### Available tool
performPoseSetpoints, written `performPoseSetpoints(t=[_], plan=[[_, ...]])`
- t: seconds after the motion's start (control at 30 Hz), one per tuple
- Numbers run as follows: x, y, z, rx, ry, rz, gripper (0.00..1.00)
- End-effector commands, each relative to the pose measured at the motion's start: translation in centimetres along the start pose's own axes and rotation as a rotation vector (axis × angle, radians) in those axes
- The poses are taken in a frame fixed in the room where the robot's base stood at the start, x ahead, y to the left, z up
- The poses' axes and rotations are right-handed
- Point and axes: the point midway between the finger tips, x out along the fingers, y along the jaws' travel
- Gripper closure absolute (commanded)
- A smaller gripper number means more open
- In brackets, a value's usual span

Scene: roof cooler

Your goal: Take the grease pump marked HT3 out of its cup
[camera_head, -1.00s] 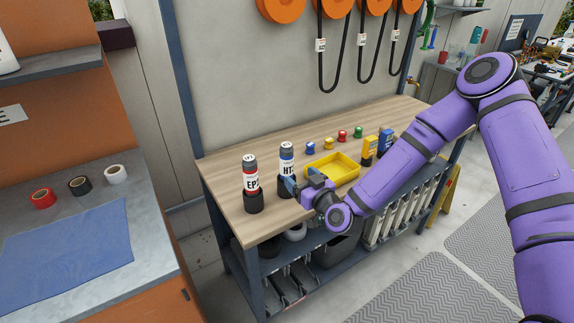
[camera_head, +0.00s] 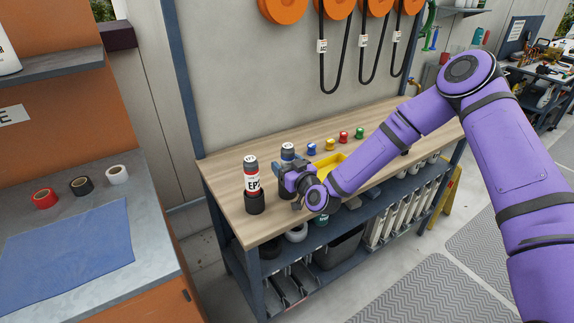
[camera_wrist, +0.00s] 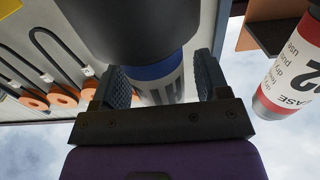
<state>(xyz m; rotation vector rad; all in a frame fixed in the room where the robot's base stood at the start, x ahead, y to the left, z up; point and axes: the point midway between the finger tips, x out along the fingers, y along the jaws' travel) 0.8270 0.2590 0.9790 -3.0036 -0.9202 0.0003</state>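The grease pump marked HT3 (camera_head: 288,153) has a grey top and a blue band. It stands upright at the front left of the wooden bench, and its label is largely covered by my gripper (camera_head: 290,168) in the head view. In the wrist view, the pump's blue-banded, pale body (camera_wrist: 160,88) lies between the two fingers of my gripper (camera_wrist: 163,82). The fingers are open, with a gap visible at the right finger. A large dark cylinder, apparently its cup (camera_wrist: 130,28), fills the top of that view; the cup (camera_head: 286,191) is partly hidden in the head view.
A similar pump marked EP2 (camera_head: 251,178) stands in a black cup (camera_head: 254,204) close to the left, also in the wrist view (camera_wrist: 292,75). A yellow tray (camera_head: 330,160) and several small coloured pieces (camera_head: 328,145) lie to the right. The bench's front left (camera_head: 245,230) is clear.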

Motion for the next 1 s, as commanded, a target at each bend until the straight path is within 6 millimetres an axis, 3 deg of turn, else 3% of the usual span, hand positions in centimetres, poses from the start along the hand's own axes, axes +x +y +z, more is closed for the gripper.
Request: performPoseSetpoints(t=[0.03,0.2,0.3,0.57,1.0], plan=[[0.0,0.0,0.0,0.0,0.0,0.0,0.44],[0.0,0.0,0.0,0.0,0.0,0.0,0.83],[0.0,0.0,0.0,0.0,0.0,0.0,1.0],[0.0,0.0,-0.3,-0.001,0.002,0.0,1.0],[0.0,0.0,-2.7,-0.001,0.002,0.0,1.0]])
